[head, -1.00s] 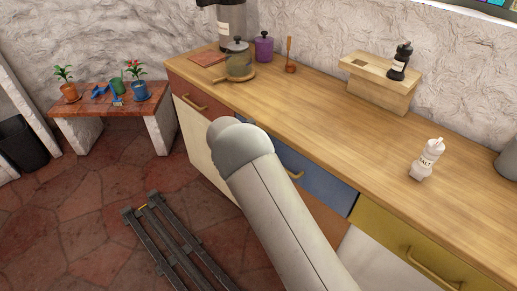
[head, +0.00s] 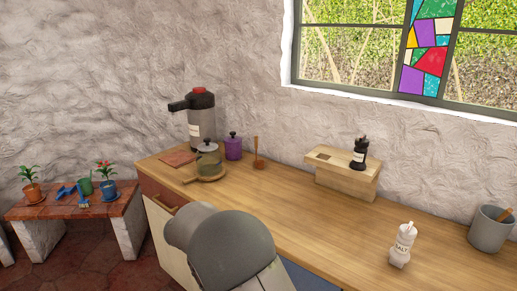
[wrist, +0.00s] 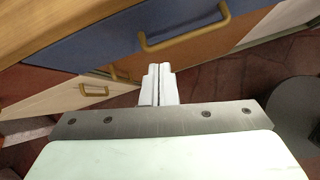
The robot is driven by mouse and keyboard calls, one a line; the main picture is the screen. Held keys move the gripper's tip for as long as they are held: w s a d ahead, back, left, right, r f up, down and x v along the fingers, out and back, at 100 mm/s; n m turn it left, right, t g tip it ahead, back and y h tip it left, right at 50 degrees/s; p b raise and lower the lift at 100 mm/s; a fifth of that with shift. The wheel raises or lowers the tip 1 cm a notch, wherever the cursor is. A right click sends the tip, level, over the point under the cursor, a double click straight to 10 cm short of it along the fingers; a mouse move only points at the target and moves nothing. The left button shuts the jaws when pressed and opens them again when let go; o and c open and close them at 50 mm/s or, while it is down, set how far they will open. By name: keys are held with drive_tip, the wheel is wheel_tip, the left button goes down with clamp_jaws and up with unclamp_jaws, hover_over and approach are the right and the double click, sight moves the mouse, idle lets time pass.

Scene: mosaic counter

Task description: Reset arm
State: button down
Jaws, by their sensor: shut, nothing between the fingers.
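My gripper (wrist: 157,86) shows in the wrist view with its two pale fingers together and nothing between them. It is in front of the counter's drawers, with a blue drawer front (wrist: 100,45) and its brass handle (wrist: 185,30) just beyond the fingers. In the head view my grey arm link rises in front of the counter, and the gripper itself is hidden from that view.
The wooden counter (head: 290,225) holds a salt shaker (head: 402,246), a wooden stand (head: 340,178) with a black grinder (head: 359,154), a grey pot (head: 489,230), a purple jar (head: 233,147), a glass jar (head: 208,161) and a dispenser (head: 200,120). A plant bench (head: 75,208) stands left.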

drive_tip(key=s+d+r+m+g+y+p, duration=0.1)
drive_tip(key=s+d+r+m+g, duration=0.15)
drive_tip(key=s+d+m, duration=0.35)
drive_tip(key=s+d+r+m+g, duration=0.1)
drive_tip(key=s+d+r+m, duration=0.25)
drive_tip(key=d, duration=0.35)
drive_tip(key=s+d+r+m+g+y+p, duration=0.1)
drive_tip(key=s+d+r+m, duration=0.3)
drive_tip(key=d, duration=0.3)
drive_tip(key=s+d+m+y, duration=0.1)
drive_tip(key=s+d+m, duration=0.2)
drive_tip(key=s+m, duration=0.3)
drive_tip(key=s+d+r+m+g+y+p, duration=0.1)
drive_tip(key=s+m, duration=0.4)
drive_tip(key=s, duration=0.7)
drive_tip(key=shift+s+d+r+m+y, duration=0.25)
drive_tip(key=shift+d+m+y, duration=0.1)
drive_tip(key=shift+d+y, duration=0.6)
drive_tip(key=shift+d, duration=0.15)
